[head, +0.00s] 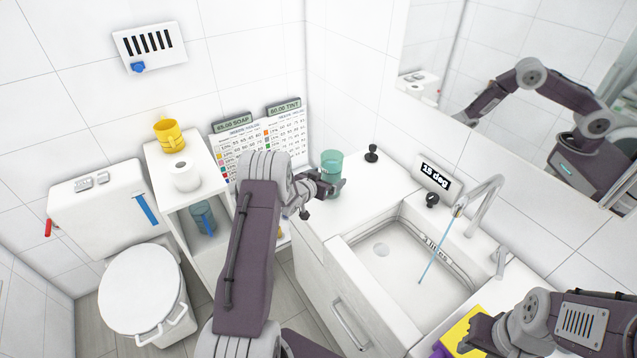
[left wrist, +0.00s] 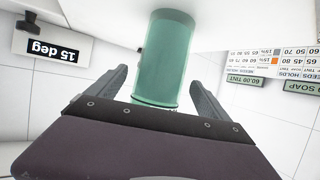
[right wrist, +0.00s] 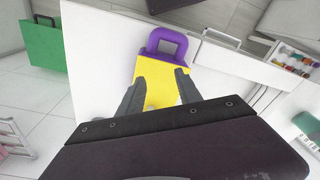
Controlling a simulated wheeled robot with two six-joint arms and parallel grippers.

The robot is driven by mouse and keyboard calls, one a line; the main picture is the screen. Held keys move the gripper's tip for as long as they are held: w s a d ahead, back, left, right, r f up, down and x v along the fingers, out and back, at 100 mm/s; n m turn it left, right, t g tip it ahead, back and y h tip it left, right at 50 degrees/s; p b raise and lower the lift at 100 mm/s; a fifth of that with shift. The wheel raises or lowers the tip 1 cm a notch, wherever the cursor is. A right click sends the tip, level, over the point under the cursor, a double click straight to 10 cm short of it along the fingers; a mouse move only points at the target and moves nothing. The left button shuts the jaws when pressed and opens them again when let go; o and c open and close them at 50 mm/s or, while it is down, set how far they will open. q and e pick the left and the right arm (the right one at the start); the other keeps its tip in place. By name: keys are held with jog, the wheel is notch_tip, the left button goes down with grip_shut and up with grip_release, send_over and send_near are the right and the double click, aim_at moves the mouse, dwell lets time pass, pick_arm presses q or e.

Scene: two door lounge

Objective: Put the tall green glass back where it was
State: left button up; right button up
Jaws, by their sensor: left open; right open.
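The tall green glass (head: 331,167) stands upright on the white counter left of the sink. My left gripper (head: 325,188) is open around the glass, with a gap visible at each finger. My right gripper (right wrist: 163,88) is open over a yellow board with a purple handle (right wrist: 158,70); whether it touches the board cannot be told. A blue-green glass or jar (head: 203,218) stands in the cubby of the shelf unit at left.
The sink (head: 400,262) with its tap (head: 480,195) lies right of the glass. A black knob (head: 372,153) stands on the counter behind it. Charts lean against the wall.

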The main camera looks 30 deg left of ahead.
pick_arm(q)
jog(key=v, duration=0.8)
jog(key=shift+s+b, duration=0.3)
pick_arm(e)
jog(key=shift+f, duration=0.35)
jog(key=shift+s, duration=0.1)
pick_arm(q)
jog(key=s+d+g, duration=0.4)
jog(key=s+d, duration=0.1)
jog(key=s, duration=0.4)
jog(key=s+d+g, duration=0.4)
jog(key=s+d, duration=0.1)
jog(key=s, duration=0.5)
jog(key=s+d+g, duration=0.4)
jog(key=s+d, duration=0.2)
jog(key=s, duration=0.3)
jog(key=shift+s+r+n+y, duration=0.35)
jog(key=shift+r+n+y, duration=0.05)
jog(key=shift+s, duration=0.1)
